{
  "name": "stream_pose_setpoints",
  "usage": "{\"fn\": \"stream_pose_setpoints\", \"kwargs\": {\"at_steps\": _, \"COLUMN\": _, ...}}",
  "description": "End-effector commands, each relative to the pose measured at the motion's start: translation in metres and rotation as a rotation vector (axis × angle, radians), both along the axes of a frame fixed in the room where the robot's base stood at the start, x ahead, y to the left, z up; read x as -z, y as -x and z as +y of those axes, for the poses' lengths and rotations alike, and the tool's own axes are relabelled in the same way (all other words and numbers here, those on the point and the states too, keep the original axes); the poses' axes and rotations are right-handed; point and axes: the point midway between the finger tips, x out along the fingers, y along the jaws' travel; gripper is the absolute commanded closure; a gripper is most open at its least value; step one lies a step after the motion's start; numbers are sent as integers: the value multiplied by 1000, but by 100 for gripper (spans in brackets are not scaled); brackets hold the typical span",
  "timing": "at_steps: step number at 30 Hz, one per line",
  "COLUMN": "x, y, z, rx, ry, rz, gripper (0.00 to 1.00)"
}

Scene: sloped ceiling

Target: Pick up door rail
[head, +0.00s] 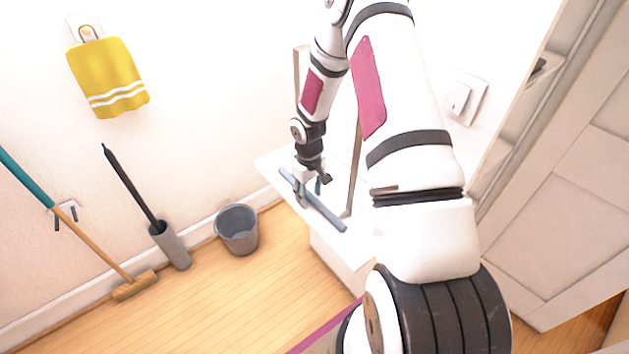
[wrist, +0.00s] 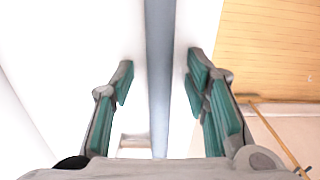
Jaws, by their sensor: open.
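The door rail (head: 325,212) is a long blue-grey bar lying on a white surface, near its front edge. In the wrist view the rail (wrist: 160,75) runs lengthwise up the middle of the picture. My gripper (head: 311,190) is at the rail's left part in the head view, and hides some of it. In the wrist view my gripper (wrist: 160,72) is open, with one green-padded finger on each side of the rail. A gap shows between the rail and each finger. The rail's near end in the wrist view is hidden behind the gripper body.
The white surface (head: 271,163) stands against the wall with a upright frame above it. A grey bucket (head: 238,230), a brush holder (head: 170,247) and a broom (head: 134,285) are to the left. A panelled door (head: 560,220) is at right. Wooden floor (head: 235,300) is clear in front.

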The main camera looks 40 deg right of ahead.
Motion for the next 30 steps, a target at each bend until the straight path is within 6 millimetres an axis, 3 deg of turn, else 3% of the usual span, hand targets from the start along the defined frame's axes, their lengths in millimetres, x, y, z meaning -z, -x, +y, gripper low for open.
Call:
{"fn": "stream_pose_setpoints", "kwargs": {"at_steps": 5, "x": 0, "y": 0, "z": 0, "rx": 0, "ry": 0, "rz": 0, "gripper": 60}}
{"fn": "stream_pose_setpoints", "kwargs": {"at_steps": 10, "x": 0, "y": 0, "z": 0, "rx": 0, "ry": 0, "rz": 0, "gripper": 98}}
{"fn": "stream_pose_setpoints", "kwargs": {"at_steps": 11, "x": 0, "y": 0, "z": 0, "rx": 0, "ry": 0, "rz": 0, "gripper": 100}}
{"fn": "stream_pose_setpoints", "kwargs": {"at_steps": 23, "x": -3, "y": -1, "z": -1, "rx": -1, "ry": 1, "rz": -2, "gripper": 100}}
{"fn": "stream_pose_setpoints", "kwargs": {"at_steps": 30, "x": -20, "y": -2, "z": -1, "rx": 0, "ry": 2, "rz": -3, "gripper": 100}}
